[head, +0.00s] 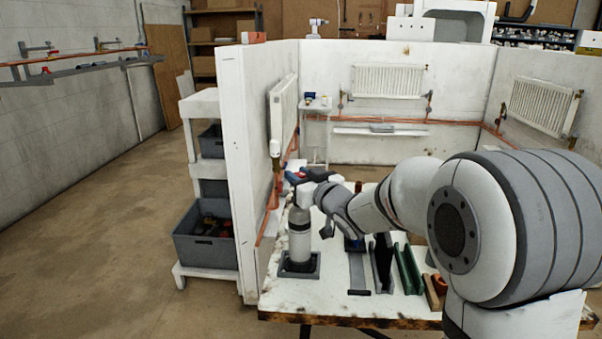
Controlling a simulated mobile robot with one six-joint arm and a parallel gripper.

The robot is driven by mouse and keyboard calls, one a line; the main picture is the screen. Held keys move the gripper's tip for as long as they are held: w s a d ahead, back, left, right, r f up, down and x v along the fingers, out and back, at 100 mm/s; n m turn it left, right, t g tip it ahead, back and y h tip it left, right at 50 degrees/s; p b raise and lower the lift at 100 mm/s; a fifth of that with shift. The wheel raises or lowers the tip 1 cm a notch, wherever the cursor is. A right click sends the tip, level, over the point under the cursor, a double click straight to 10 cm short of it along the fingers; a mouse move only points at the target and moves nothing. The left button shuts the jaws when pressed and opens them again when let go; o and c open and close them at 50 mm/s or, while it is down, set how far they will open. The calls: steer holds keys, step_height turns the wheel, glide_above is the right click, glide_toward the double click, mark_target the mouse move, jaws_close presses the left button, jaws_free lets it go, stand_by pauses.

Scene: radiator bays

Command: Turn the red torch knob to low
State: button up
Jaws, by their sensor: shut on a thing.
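The torch (300,236) is a pale grey bottle with a dark band, standing upright in a dark square holder (299,270) at the front left of the white bench. My gripper (309,188) is at the top of the torch, reaching in from the right, and is shut on the knob there. The gripper and wrist cover most of the torch head. The knob's red face and its setting cannot be made out. A small patch of red and blue shows just behind the torch head; I cannot tell what it belongs to.
The white bench (277,302) carries grey and green channel pieces (407,270) right of the torch. A white partition (238,160) with a radiator (284,110) stands close on the left. A shelf with a dark crate (205,250) is beyond it. The floor at left is clear.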

steer(key=o, duration=1)
steer(key=shift+c, duration=0.2)
steer(key=v, duration=0.8)
steer(key=shift+r, duration=0.1)
steer(key=s+d+f+m+g+h+p, duration=0.1)
steer(key=s+d+m+g+h+p, duration=0.15)
steer(key=s+d+h, duration=0.35)
steer(key=s+d+f+m+g+h+p, duration=0.1)
steer(key=s+d+f+m+h+p, duration=0.2)
steer(key=d, duration=0.4)
steer(key=s+d+f+m+g+h+p, duration=0.1)
steer(key=s+g, duration=0.7)
steer(key=s, duration=1.1)
steer(key=shift+s+d+f+g+p, duration=0.4)
steer(key=shift+d+f+p, duration=0.1)
steer(key=shift+f, duration=0.1)
